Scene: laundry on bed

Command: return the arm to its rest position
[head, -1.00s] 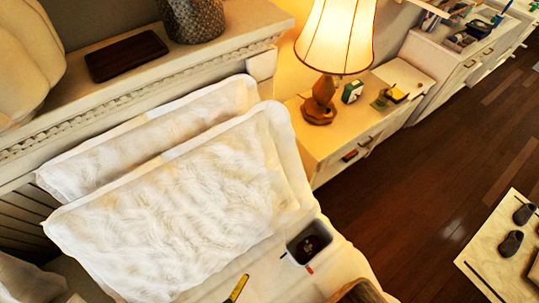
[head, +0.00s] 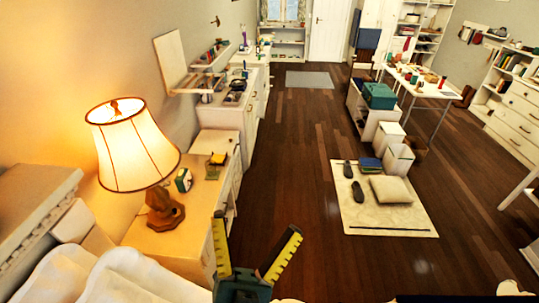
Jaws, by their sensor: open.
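My gripper (head: 257,223) shows at the bottom centre of the head view, with two yellow fingers spread apart on a dark green body. The fingers point up in the picture and hold nothing. They appear in front of the dark wooden floor (head: 290,190), right of the bedside cabinet (head: 165,235). Most of my arm is outside the view.
White pillows (head: 125,280) lie at the bottom left. A lit lamp (head: 135,150) stands on the bedside cabinet. A pale mat (head: 350,217) with shoes and a cushion (head: 391,189) lies on the floor at right. The central floor is open.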

